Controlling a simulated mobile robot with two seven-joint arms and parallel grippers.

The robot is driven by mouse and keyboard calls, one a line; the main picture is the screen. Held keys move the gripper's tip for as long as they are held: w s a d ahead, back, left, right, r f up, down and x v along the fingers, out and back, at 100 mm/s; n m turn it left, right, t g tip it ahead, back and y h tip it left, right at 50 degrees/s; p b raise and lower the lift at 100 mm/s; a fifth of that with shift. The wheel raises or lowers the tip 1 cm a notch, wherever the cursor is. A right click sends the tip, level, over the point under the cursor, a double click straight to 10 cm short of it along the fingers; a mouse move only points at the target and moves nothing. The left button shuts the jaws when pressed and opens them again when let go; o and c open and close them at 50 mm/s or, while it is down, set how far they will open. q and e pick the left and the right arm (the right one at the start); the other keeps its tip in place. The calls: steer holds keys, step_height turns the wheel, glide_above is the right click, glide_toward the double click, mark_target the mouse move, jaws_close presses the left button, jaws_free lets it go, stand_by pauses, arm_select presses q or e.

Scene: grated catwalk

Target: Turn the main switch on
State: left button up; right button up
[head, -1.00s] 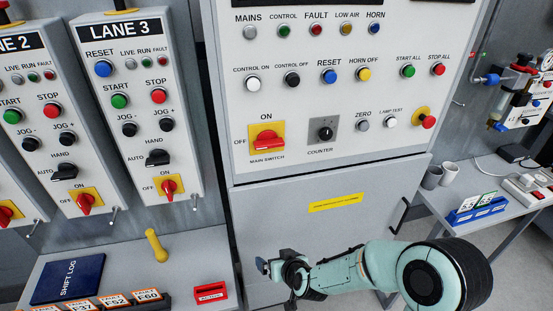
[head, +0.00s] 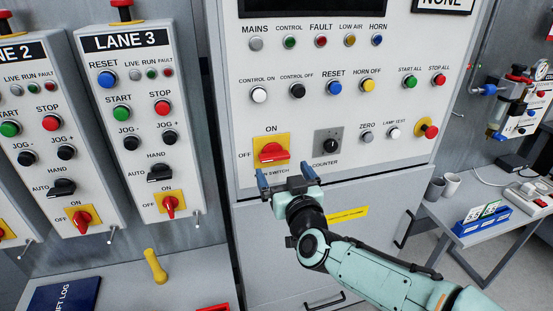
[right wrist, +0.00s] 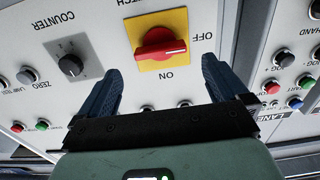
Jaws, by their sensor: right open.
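The main switch (head: 272,152) is a red rotary handle on a yellow plate in the cabinet's lower left. Its handle lies horizontal, in line with the OFF label at its left; ON is printed above it. It shows upside down in the right wrist view (right wrist: 160,45), with a pale mark at the OFF end. My right gripper (head: 288,179) is open and empty, just below the switch in the head view. In the right wrist view its two blue fingers (right wrist: 160,82) stand apart on either side of the switch, not touching it. My left gripper is out of view.
The counter knob (head: 327,142) sits right of the switch, with several buttons above. Lane 3's panel (head: 140,110) is to the left. A yellow-handled object (head: 155,267) stands on the lower-left shelf. A side table (head: 478,232) with mugs is at right.

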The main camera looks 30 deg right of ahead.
mark_target(276, 159)
steer(key=x, duration=0.6)
steer(key=shift+w+p, duration=0.2)
steer(key=shift+p, duration=0.2)
steer(key=shift+c, duration=0.3)
steer(key=c, duration=0.9)
